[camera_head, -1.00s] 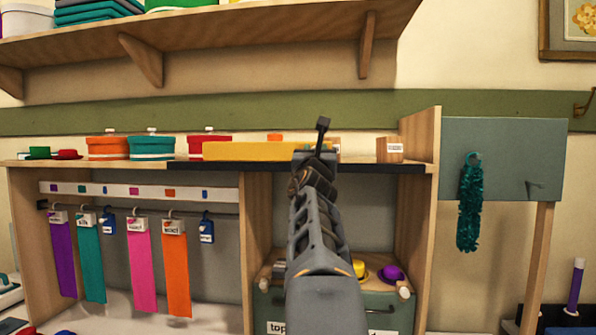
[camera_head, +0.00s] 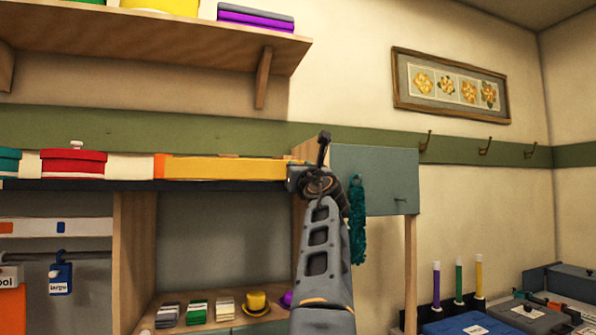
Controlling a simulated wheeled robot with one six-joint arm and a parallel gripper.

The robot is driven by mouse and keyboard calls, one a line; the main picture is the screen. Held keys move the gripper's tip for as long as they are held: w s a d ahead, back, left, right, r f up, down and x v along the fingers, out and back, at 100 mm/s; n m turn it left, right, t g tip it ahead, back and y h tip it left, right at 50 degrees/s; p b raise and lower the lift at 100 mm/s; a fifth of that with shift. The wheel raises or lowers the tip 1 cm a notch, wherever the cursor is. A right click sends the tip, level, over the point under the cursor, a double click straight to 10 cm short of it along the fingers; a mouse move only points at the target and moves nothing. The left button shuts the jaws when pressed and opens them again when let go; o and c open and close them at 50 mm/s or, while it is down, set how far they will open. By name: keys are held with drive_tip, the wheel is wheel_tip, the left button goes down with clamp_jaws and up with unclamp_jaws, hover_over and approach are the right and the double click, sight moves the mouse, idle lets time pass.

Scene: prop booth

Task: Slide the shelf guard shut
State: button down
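The shelf guard appears to be the long yellow panel (camera_head: 228,168) standing along the front of the cabinet's top, on a dark rail (camera_head: 215,186). Its right end meets or passes behind my gripper (camera_head: 323,150), so that end is hidden. My gripper is at the guard's right end, with one dark finger pointing up. I cannot tell whether it touches or holds the guard, nor whether it is open. A red round box (camera_head: 73,163) sits on the top to the left, clear of the guard.
A grey-green side panel (camera_head: 385,180) with a teal garland (camera_head: 357,215) is just right of my gripper. A wooden shelf (camera_head: 180,48) hangs above. Below, a yellow hat (camera_head: 257,302) and folded cloths (camera_head: 197,311) sit in the cabinet bay.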

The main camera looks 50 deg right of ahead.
drive_tip(key=shift+s+r, duration=0.1)
idle(0.3)
drive_tip(key=c, duration=1.1)
unclamp_jaws()
drive_tip(key=shift+d, duration=0.2)
drive_tip(key=shift+c, duration=0.2)
drive_tip(key=shift+o, duration=0.6)
drive_tip(key=shift+d, duration=0.15)
drive_tip(key=shift+o, duration=0.9)
drive_tip(key=b+v, duration=0.7)
drive_tip(key=v, duration=0.7)
drive_tip(key=shift+w, duration=0.25)
